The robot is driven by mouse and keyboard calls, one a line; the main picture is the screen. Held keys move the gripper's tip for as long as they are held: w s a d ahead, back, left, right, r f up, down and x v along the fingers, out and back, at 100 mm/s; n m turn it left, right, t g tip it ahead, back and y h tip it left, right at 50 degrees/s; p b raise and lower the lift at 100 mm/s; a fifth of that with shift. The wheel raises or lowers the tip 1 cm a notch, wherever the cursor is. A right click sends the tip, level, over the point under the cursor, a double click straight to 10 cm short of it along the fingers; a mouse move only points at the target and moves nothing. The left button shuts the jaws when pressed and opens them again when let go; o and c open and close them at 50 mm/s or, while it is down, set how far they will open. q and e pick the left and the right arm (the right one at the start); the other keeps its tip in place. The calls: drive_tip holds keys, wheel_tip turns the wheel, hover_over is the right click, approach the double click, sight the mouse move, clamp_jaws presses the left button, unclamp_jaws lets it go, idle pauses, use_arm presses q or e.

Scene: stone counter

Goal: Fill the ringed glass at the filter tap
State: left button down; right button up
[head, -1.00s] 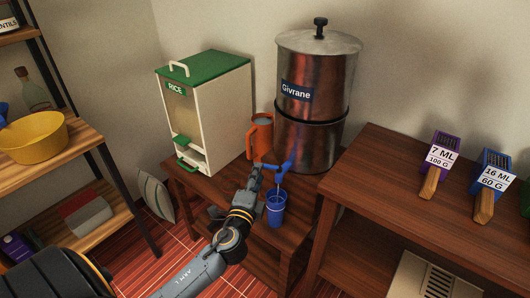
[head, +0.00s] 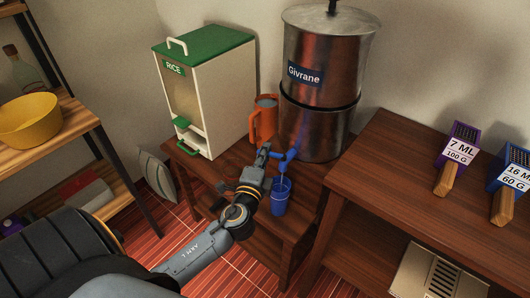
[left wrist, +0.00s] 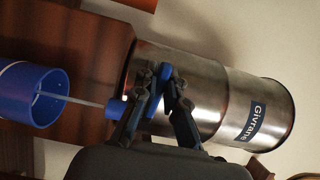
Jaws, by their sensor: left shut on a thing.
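The steel water filter (head: 340,65) labelled Givrane stands on the low wooden stand. Its blue tap (head: 287,156) is at the lower front. My left gripper (head: 266,152) is shut on the tap's blue handle; in the left wrist view both fingers (left wrist: 165,90) close on it. The blue glass (head: 280,203) stands upright under the spout. A pale ring shows on the glass in the left wrist view (left wrist: 20,98). A thin stream runs from the spout into it. The water level inside cannot be made out. My right gripper is not in view.
An orange mug (head: 263,122) stands beside the filter, behind my gripper. A white and green rice dispenser (head: 207,90) is to its left. Shelves with a yellow bowl (head: 32,122) are at the left.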

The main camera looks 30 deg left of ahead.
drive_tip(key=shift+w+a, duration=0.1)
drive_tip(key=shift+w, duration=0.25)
use_arm(q)
drive_tip(key=shift+w+a+h, duration=0.1)
drive_tip(key=shift+h, duration=0.2)
drive_tip(key=shift+w+m+t+h, duration=0.25)
drive_tip(key=shift+m+h, duration=0.4)
drive_tip(key=shift+h, duration=0.2)
drive_tip(key=shift+w+m+t+h, duration=0.15)
drive_tip(key=shift+w+m+h, duration=0.1)
drive_tip(key=shift+m+h, duration=0.5)
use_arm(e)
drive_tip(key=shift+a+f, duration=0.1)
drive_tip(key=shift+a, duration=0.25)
use_arm(q)
drive_tip(key=c, duration=1.4)
unclamp_jaws()
drive_tip(key=shift+s+f, duration=0.1)
drive_tip(key=shift+s, duration=0.45)
drive_tip(key=s, duration=1)
drive_tip(key=shift+s+d, duration=0.4)
drive_tip(key=shift+d, duration=0.05)
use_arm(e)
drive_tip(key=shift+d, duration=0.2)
